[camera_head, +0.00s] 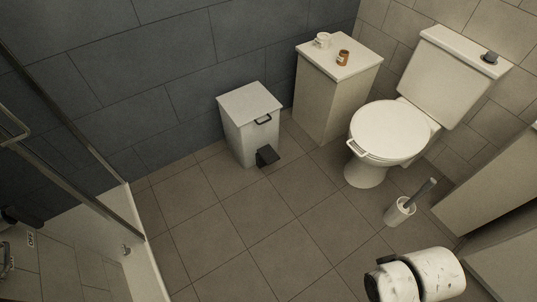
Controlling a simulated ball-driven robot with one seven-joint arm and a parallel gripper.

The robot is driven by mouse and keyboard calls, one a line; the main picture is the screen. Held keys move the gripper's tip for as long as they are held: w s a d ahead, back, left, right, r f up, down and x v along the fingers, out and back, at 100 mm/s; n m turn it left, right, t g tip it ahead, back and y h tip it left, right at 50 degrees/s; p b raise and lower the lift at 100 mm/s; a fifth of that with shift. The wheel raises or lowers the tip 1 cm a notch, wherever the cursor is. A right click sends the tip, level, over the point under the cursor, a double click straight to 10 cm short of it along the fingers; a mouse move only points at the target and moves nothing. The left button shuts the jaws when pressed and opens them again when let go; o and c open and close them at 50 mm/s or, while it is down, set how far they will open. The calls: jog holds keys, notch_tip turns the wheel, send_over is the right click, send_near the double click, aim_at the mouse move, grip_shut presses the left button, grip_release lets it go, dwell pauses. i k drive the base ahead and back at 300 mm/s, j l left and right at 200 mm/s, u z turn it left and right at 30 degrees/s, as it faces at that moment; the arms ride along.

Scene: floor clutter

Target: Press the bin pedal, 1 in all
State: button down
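A white square bin (246,132) stands against the dark tiled wall, its lid (250,102) lying flat and closed. A small dark handle (263,119) sits at the lid's front edge. The black bin pedal (267,156) sticks out at the bottom front, just above the floor. A white rounded part of my arm (437,274) with black joints shows at the bottom right, well away from the bin. No gripper fingers can be made out in this view.
A white cabinet (322,103) with a cup (322,40) and a small brown jar (343,58) stands right of the bin. The toilet (386,135) and a toilet brush (401,210) are further right. A glass shower screen is at left. The tiled floor (230,225) before the bin is clear.

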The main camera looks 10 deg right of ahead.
aim_at(270, 156)
jog(key=i+l, duration=0.1)
jog(key=i, duration=0.5)
jog(key=i+l, duration=0.1)
jog(key=i, duration=0.5)
jog(key=i+l+u, duration=0.1)
jog(key=i, duration=0.5)
